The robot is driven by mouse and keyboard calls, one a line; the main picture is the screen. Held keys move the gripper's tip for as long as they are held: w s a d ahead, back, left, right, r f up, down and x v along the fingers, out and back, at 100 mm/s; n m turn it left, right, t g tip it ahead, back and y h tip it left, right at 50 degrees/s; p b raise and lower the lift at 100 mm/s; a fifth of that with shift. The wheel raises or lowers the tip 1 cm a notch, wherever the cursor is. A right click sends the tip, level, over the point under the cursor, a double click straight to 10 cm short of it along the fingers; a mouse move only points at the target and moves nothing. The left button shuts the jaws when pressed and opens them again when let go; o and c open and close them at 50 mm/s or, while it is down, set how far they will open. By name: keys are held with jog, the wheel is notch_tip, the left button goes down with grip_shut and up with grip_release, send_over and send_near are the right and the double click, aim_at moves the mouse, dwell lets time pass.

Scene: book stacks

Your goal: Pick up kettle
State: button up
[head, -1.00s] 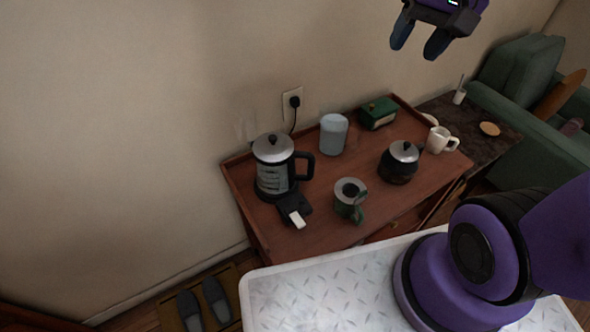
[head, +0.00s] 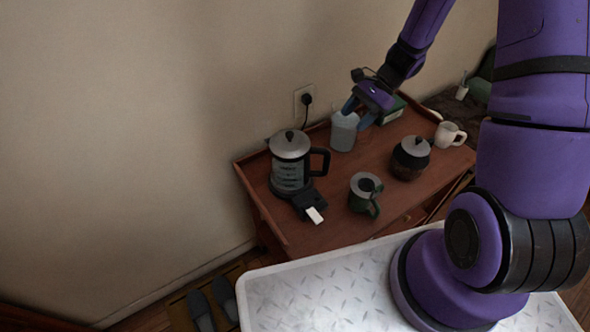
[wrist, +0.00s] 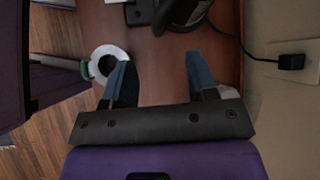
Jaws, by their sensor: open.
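The kettle (head: 289,172) has a silver lid, a clear banded body and a black handle on its right side. It stands upright at the left end of the brown wooden cabinet top. My gripper (head: 356,113) is open and empty, above the cabinet near the grey-blue canister, to the right of the kettle and apart from it. In the wrist view, my gripper's two blue fingers (wrist: 158,62) are spread over bare wood. A dark part of the kettle, likely its handle (wrist: 190,12), shows at the top edge there; most of the kettle is out of that view.
The canister (head: 344,132) stands right of the kettle, and a green box (head: 393,108) behind. A green mug (head: 363,195), dark teapot (head: 410,158) and white mug (head: 449,135) stand on the cabinet (head: 330,232). A black piece with a white tab (head: 314,214) lies before the kettle. A plugged cord (wrist: 291,62) is nearby.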

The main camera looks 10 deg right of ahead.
jog(key=m, duration=0.2)
send_near(328, 162)
jog(key=w+d, duration=0.2)
jog(key=shift+y, duration=0.5)
jog(key=x, duration=0.8)
jog(key=d+x, duration=0.1)
jog(key=x, duration=0.3)
jog(key=shift+s+a+f, duration=0.2)
jog(key=shift+s+f, duration=0.1)
jog(key=shift+f, duration=0.2)
grip_shut()
